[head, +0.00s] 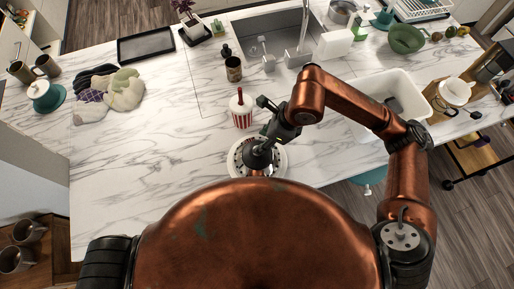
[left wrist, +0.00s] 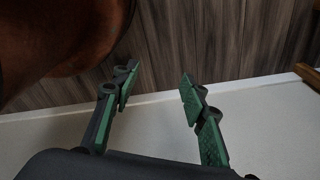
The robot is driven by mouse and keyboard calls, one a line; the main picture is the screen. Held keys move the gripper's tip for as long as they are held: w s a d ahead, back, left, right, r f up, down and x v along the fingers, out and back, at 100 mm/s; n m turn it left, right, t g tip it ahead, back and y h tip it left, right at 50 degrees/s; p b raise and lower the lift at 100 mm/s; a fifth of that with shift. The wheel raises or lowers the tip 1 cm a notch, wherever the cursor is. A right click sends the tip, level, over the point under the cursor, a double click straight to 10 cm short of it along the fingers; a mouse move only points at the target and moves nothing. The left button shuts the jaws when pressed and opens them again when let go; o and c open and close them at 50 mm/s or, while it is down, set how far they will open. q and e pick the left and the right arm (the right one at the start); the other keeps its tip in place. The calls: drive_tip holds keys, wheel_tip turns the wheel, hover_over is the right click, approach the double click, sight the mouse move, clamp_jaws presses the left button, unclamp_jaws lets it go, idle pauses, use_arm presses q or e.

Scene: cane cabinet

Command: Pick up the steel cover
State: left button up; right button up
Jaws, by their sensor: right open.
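A round pale, silvery piece with dark perforations around its rim, seemingly the steel cover (head: 277,161), lies on the marble counter at the front middle in the head view. My copper body hides its near edge. My right gripper (head: 257,156) is over its middle, pointing down and open. Whether the fingers touch it cannot be made out. My left gripper (left wrist: 157,82) shows in the left wrist view, with its green-padded fingers apart and nothing between them. It is not seen in the head view.
A red-and-white striped cup (head: 241,115) stands just behind the right gripper. A dark jar (head: 233,69) stands farther back. A white basin (head: 401,84) is at the right.

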sight(245, 163)
drive_tip(key=f, duration=0.2)
drive_tip(key=f+p, duration=0.1)
drive_tip(key=shift+s+a+f, duration=0.35)
drive_tip(key=shift+a, duration=0.05)
drive_tip(key=shift+x, duration=1.15)
drive_tip(key=shift+w+a+f+p, duration=0.1)
drive_tip(key=shift+f+p, duration=0.2)
drive_tip(key=shift+f, duration=0.1)
drive_tip(key=c, duration=1.1)
use_arm(q)
drive_tip(key=s, duration=0.1)
drive_tip(key=s+r, duration=0.1)
drive_tip(key=s, duration=0.1)
drive_tip(key=shift+a+r, duration=0.15)
drive_tip(key=shift+r, duration=0.15)
use_arm(e)
clamp_jaws()
use_arm(q)
drive_tip(key=shift+w, duration=0.25)
